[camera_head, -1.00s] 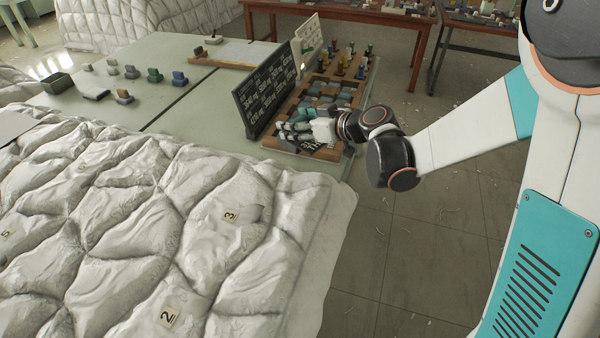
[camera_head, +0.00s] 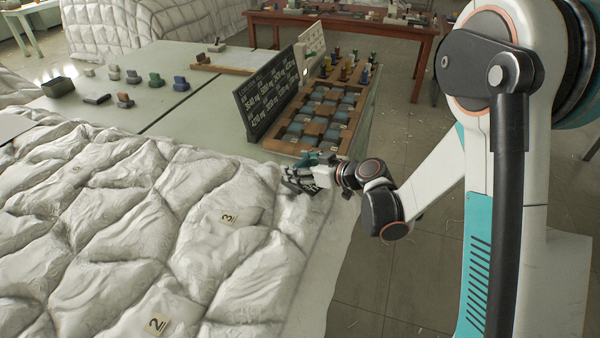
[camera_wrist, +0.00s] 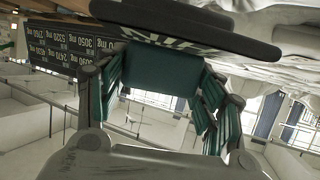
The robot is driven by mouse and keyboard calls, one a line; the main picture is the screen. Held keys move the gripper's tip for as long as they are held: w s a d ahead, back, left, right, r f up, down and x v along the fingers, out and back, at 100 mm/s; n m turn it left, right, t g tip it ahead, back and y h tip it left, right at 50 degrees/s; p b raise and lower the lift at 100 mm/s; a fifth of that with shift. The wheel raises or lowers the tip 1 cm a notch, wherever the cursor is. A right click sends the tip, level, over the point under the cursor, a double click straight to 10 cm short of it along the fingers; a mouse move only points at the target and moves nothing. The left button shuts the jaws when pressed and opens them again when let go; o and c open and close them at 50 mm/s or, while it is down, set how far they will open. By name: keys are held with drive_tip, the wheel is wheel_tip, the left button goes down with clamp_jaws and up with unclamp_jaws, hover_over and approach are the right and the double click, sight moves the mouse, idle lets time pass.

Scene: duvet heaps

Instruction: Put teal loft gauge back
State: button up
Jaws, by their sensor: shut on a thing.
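My gripper (camera_head: 303,180) is in front of the wooden tray's near end, close over the duvet's corner. In the wrist view its fingers (camera_wrist: 160,105) are shut on the teal loft gauge (camera_wrist: 155,82), a teal block with a wide dark plate at its top in that picture. In the head view, a small teal patch shows at the gripper, but I cannot tell gauge from finger there. The wooden tray (camera_head: 285,149) has rows of compartments with grey-blue bottoms and several coloured pegs at its far end.
A black board with chalked weights (camera_head: 268,100) stands along the tray's left side. The lumpy white duvet (camera_head: 150,230) with number tags fills the front left. Several small coloured blocks (camera_head: 154,80) and a dark green box (camera_head: 58,87) stand on the green table (camera_head: 190,125).

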drive_tip(key=shift+f, duration=0.5)
drive_tip(key=shift+f, duration=0.1)
drive_tip(key=o, duration=1.7)
